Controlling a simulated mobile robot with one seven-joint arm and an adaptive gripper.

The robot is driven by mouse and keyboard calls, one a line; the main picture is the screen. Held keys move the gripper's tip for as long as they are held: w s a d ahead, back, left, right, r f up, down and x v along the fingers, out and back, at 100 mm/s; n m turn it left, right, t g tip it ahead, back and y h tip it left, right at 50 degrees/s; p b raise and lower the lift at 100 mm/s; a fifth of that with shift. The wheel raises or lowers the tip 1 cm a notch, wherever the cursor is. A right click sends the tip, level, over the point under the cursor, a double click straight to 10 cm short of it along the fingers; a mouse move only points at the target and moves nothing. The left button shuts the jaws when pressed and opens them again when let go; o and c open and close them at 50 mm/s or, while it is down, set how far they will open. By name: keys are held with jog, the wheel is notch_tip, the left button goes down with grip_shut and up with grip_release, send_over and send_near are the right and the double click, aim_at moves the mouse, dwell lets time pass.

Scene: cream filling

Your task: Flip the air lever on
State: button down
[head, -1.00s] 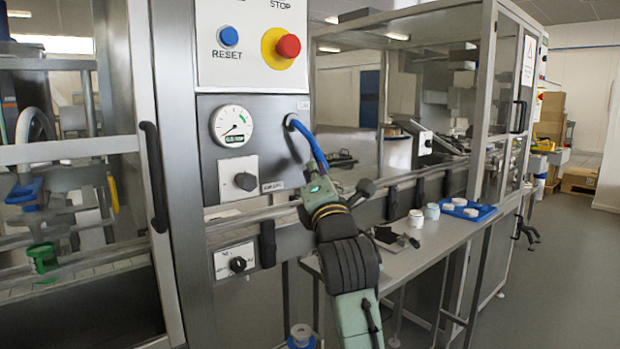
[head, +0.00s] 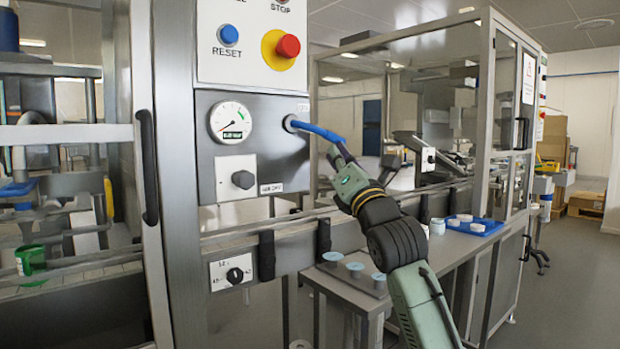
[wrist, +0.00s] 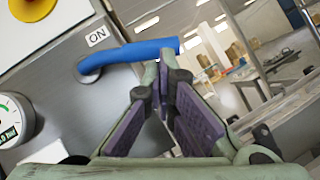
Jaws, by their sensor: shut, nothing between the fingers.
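The air lever (head: 318,131) is a blue handle on a pivot in the grey panel. It points right and slightly down in the head view. In the wrist view the lever (wrist: 130,52) lies nearly level below an ON label (wrist: 97,37). My gripper (head: 337,152) is at the lever's free end, from below. In the wrist view its fingertips (wrist: 163,76) are together just under that end, with nothing between them. I cannot tell whether they touch the lever. An AIR OFF label (head: 271,188) is lower on the panel.
A round gauge (head: 230,122) and a black knob (head: 243,180) are left of the lever. A red stop button (head: 288,46) and a blue reset button (head: 228,35) are above. A rail (head: 265,230) runs below. A blue tray (head: 475,227) stands on the bench at right.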

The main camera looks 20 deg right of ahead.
jog(key=shift+w+d+r+p, duration=0.3)
jog(key=shift+d+r+p, duration=0.25)
jog(key=shift+r, duration=0.35)
jog(key=shift+d, duration=0.1)
